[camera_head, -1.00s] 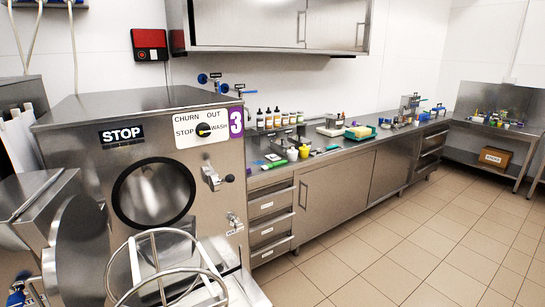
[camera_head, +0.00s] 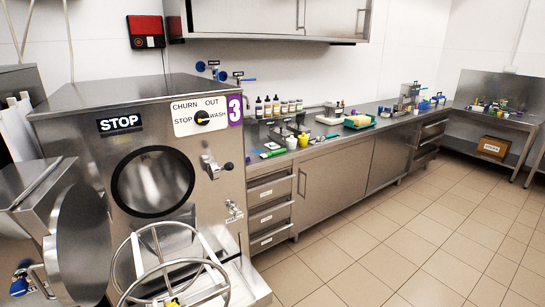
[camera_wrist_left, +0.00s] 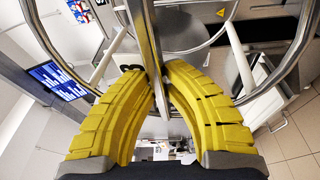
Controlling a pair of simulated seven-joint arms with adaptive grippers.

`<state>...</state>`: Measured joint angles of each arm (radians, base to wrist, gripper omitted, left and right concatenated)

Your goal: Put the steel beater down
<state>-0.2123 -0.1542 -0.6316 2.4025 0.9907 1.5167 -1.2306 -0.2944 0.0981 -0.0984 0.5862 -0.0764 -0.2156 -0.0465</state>
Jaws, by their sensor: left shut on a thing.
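The steel beater (camera_head: 137,262), an open frame of round rings and bars, is at the bottom of the head view, in front of the batch freezer (camera_head: 222,190). In the left wrist view its bars and rings (camera_wrist_left: 237,58) spread above and around the fingers. My left gripper (camera_wrist_left: 161,78) has thick yellow ribbed fingers, shut on an upright steel bar of the beater. Only a bit of yellow shows at the bottom of the head view. The beater's lower part is cut off there, so I cannot tell what is under it. My right gripper is not in view.
The freezer's round opening (camera_head: 153,182) is uncovered, with its round door (camera_head: 82,245) swung out to the left. A steel counter (camera_head: 345,137) with bottles, cups and tools runs along the wall to the right. The tiled floor (camera_head: 400,240) is clear.

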